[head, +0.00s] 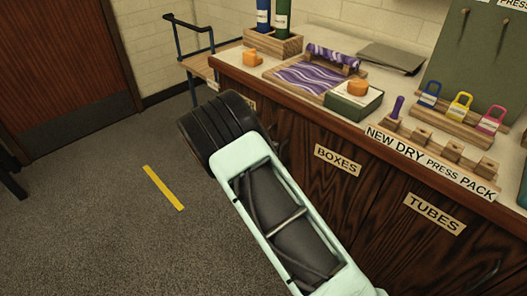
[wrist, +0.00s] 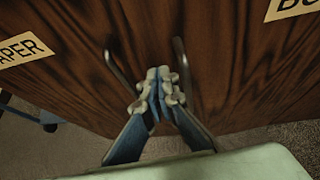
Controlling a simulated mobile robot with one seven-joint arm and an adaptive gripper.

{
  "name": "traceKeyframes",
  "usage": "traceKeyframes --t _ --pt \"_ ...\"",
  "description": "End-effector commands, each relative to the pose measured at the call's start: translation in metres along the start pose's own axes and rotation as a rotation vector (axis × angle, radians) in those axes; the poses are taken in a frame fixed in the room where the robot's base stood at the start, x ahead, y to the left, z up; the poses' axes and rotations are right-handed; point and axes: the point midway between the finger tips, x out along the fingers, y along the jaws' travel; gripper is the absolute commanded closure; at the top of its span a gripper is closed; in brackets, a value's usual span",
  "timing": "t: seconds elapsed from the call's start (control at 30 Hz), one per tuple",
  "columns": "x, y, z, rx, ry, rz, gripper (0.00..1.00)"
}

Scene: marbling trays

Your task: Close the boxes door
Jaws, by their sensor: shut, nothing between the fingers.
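The boxes door (head: 330,200) is a dark wood-grain cabinet door below the BOXES label (head: 338,160), and it looks flush with the cabinet front in the head view. My arm hides its left part there. In the wrist view the start of a "BO" label (wrist: 292,6) shows at the top right. My gripper (wrist: 158,84) is shut and empty, pointing at the wood front between two bar handles, the left handle (wrist: 121,70) and the right handle (wrist: 183,66). I cannot tell whether the fingertips touch the wood or the right handle. The gripper is hidden in the head view.
A PAPER label (wrist: 24,50) sits left in the wrist view. The tubes door (head: 415,255) is to the right of the boxes door. The countertop (head: 400,95) above holds trays, blocks and padlocks.

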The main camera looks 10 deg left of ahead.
Motion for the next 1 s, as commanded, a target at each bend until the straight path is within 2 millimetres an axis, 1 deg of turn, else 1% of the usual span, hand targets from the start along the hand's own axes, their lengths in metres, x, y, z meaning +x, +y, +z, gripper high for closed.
traceKeyframes --t 0.03,0.1,0.2,0.63,0.77,0.9,1.0 --pt "0.006 0.0 0.003 0.001 0.0 -0.001 1.0" --pt "0.011 0.0 0.006 0.001 0.0 0.0 1.0" --pt "0.016 0.0 0.008 -0.001 0.001 0.0 1.0" --pt "0.019 0.0 0.01 0.003 0.0 -0.004 1.0" --pt "0.032 0.002 0.013 0.023 -0.001 -0.03 1.0" --pt "0.05 0.001 0.022 0.04 0.002 -0.062 1.0" --pt "0.058 0.001 0.028 0.04 0.002 -0.063 1.0"
